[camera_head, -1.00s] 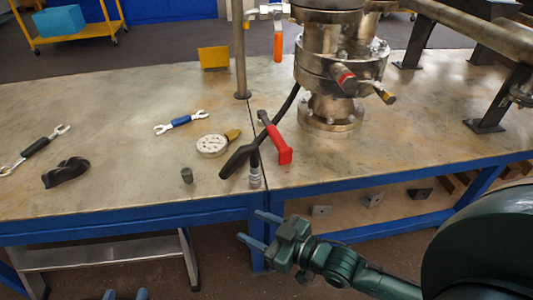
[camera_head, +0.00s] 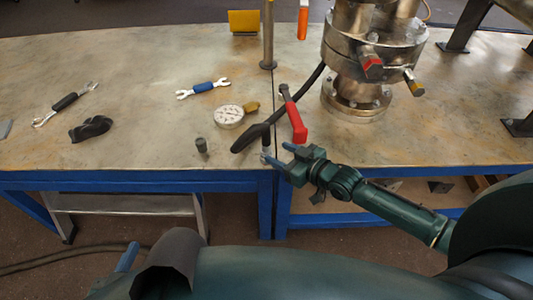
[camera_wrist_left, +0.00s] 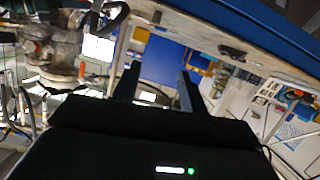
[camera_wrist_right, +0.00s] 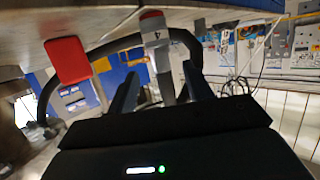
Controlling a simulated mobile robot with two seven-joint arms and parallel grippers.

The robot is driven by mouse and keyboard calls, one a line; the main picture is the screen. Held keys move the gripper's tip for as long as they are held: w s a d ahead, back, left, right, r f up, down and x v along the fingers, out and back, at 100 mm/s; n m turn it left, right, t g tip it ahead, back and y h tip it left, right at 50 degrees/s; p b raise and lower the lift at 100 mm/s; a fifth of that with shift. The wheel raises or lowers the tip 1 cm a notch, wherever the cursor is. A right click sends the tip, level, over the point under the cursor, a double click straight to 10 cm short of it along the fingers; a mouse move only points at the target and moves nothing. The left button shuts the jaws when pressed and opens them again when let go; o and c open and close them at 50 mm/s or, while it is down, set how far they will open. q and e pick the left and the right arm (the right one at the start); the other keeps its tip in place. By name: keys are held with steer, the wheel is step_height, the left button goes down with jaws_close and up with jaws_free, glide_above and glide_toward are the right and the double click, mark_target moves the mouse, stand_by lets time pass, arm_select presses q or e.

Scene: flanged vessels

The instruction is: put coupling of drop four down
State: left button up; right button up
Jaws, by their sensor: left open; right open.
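The coupling marked 4 (camera_wrist_right: 157,42), light grey with a red end, lies between the open fingers of my right gripper (camera_wrist_right: 160,85) in the right wrist view. In the head view, the small grey coupling (camera_head: 265,146) is at the bench's front edge by the black hose. My right gripper (camera_head: 281,153) has its fingertips right beside it there. I cannot tell whether they touch it. My left gripper (camera_wrist_left: 158,80) is open and empty in the left wrist view. In the head view only a blue finger (camera_head: 128,257) of it shows low at the left.
A red-handled tool (camera_head: 294,120) lies close behind the coupling. The flanged vessel (camera_head: 365,55) stands behind at right.

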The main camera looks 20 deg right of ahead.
mark_target(270, 147)
steer(key=x, duration=0.4)
steer(key=b+x, duration=0.1)
steer(key=x, duration=0.1)
steer(key=shift+a+r, duration=0.1)
steer(key=shift+r, duration=0.25)
steer(key=shift+c, duration=0.4)
steer(key=shift+r, duration=0.1)
jaws_close()
